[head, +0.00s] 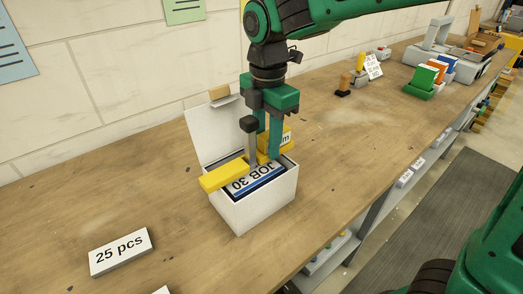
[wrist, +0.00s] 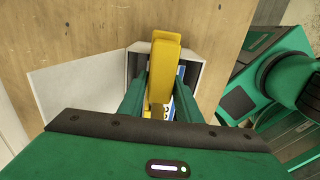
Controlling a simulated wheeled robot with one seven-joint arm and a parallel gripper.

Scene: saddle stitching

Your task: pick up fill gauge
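The yellow fill gauge (head: 224,177) lies across the top of an open white box (head: 262,212). One end sticks out over the box's left rim, and a labelled yellow part (head: 277,142) shows at the far side. My gripper (head: 263,157) points down over the box with one finger on each side of the gauge. In the wrist view the gauge (wrist: 164,60) runs between both fingers of my gripper (wrist: 161,85), with little or no visible gap. I cannot tell whether the fingers press on it.
Booklets marked "JOB 30" (head: 255,183) stand in the box, under the gauge. The box's lid (head: 214,130) is raised at the back. A "25 pcs" sign (head: 120,251) lies front left. Stamps and coloured holders (head: 424,78) stand farther right. The bench between is clear.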

